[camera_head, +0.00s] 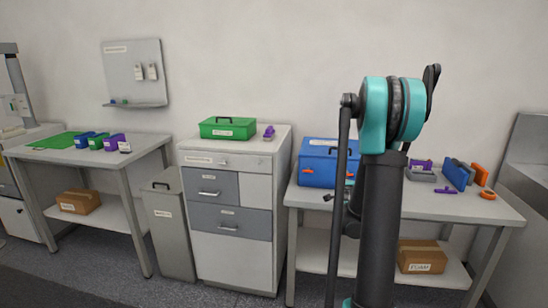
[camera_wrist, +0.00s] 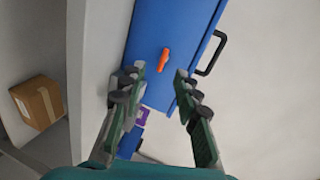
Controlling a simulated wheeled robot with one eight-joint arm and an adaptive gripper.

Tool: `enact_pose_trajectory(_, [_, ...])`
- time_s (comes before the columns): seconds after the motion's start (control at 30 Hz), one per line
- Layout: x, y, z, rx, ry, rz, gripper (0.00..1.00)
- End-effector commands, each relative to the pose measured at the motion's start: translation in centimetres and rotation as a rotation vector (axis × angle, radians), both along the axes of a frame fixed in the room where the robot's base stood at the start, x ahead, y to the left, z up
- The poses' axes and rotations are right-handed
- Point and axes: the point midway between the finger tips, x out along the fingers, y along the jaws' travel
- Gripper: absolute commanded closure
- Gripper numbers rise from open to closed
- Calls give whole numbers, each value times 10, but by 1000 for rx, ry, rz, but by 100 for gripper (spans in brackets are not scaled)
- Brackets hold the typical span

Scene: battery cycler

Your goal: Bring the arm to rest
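My gripper (camera_wrist: 160,78) shows in the wrist view with its two fingers apart and nothing between them. A blue case (camera_wrist: 165,35) with an orange latch and a black handle lies beyond the fingertips. I cannot tell how far it is from them. In the head view my arm stands upright in front of the right table, folded at a teal joint near the top. The blue case (camera_head: 318,160) stands on that table just left of my arm. My gripper cannot be made out clearly in the head view.
The right table (camera_head: 440,209) also holds purple, grey, blue and orange items. A drawer cabinet (camera_head: 230,240) bears a green case (camera_head: 228,127). A grey bin (camera_head: 170,225) stands beside it. The left table (camera_head: 100,153) holds small coloured boxes. Cardboard boxes sit on the lower shelves.

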Motion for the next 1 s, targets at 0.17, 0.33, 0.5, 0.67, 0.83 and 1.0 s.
enact_pose_trajectory(0.17, [-46,47,-6,-181,205,135,68])
enact_pose_trajectory(0.33, [-106,90,-20,-382,411,312,68])
enact_pose_trajectory(0.5, [-176,127,-38,-577,595,525,68])
enact_pose_trajectory(0.67, [-248,155,-59,-753,741,754,68])
enact_pose_trajectory(0.83, [-321,175,-82,-915,856,1001,68])
enact_pose_trajectory(1.0, [-368,184,-97,-1011,913,1169,68])
